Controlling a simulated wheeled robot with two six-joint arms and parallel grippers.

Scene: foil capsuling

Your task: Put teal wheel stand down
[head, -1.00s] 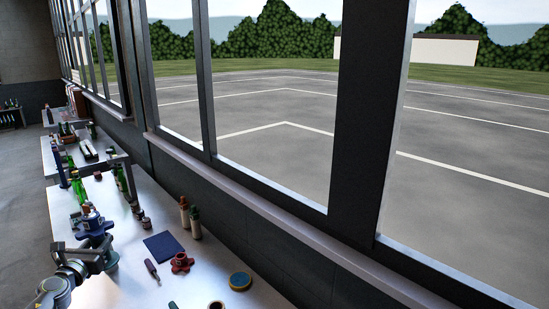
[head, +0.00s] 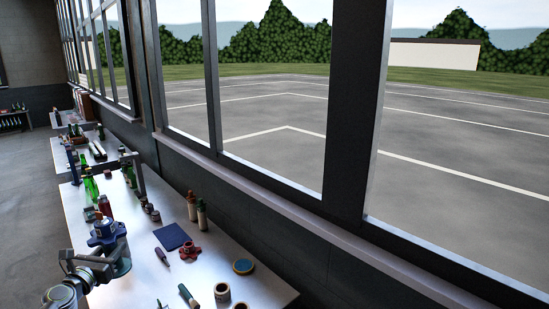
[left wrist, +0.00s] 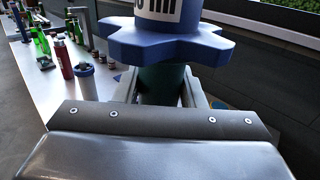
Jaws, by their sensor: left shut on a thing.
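The teal wheel stand shows in the left wrist view as a dark teal post (left wrist: 163,84) between my left gripper's fingers. A blue star-shaped wheel (left wrist: 165,42) with a white labelled part sits above the post. In the head view the blue wheel (head: 105,232) is upright over the bench's left side, and a dark teal rounded part (head: 119,266) shows below it. My left gripper (head: 101,258) is shut on the stand below the wheel. The stand's foot is mostly hidden, and I cannot tell whether it touches the bench. My right gripper is not in view.
The bench (head: 135,285) holds a navy mat (head: 172,236), a red wheel-shaped piece (head: 190,252), a purple-handled tool (head: 162,256), a blue-yellow disc (head: 243,266) and a tape roll (head: 222,291). Bottles (head: 91,186) stand behind. Bare bench lies right of the gripper.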

